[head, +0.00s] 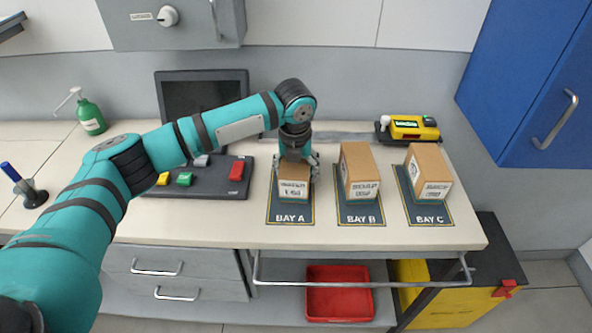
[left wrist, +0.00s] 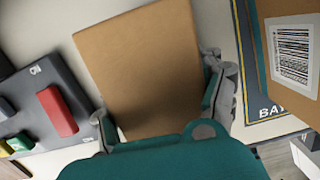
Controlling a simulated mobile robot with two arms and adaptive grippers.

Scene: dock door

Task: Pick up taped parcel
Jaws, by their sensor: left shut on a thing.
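A brown cardboard parcel (head: 294,185) with a white printed label stands on the BAY A mat (head: 291,214). My left gripper (head: 297,166) reaches it from above and is shut on it. In the left wrist view the plain brown face of this parcel (left wrist: 140,65) sits between the fingers of the left gripper (left wrist: 163,105). Two more labelled parcels stand on their mats to the right, the BAY B parcel (head: 358,172) and the BAY C parcel (head: 429,172). I cannot make out tape on any of them. My right gripper is not in view.
A dark panel with coloured blocks (head: 205,172) lies left of the parcels. A yellow and black device (head: 409,128) stands behind BAY C. A green pump bottle (head: 90,115) stands at the left. A metal rail (head: 360,284) runs along the front edge, with a red bin (head: 339,292) below.

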